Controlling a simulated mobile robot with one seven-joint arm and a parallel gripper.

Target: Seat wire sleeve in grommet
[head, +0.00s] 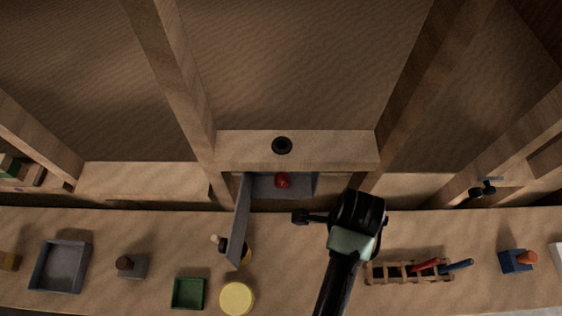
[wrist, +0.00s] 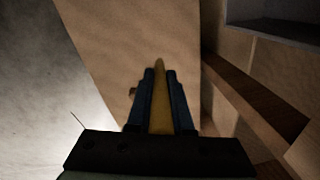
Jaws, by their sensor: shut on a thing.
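My gripper (head: 304,217) is in the middle of the head view, reaching left from the arm over the front counter. In the wrist view, its two dark fingers (wrist: 160,105) are shut on a slim yellow-ochre piece with a tapered tip, which I take to be the wire sleeve (wrist: 160,92). The tip sticks out beyond the fingers, and I cannot make the sleeve out in the head view. A black ring, apparently the grommet (head: 282,145), sits on the wooden ledge behind the gripper and slightly left. The gripper is apart from it.
Below the ledge is a grey recess (head: 300,185) with a red knob (head: 282,181). Its open grey door (head: 240,215) stands left of my gripper. A yellow round lid (head: 237,299), green tray (head: 188,293), grey tray (head: 60,267) and wooden rack (head: 395,272) are on the counter.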

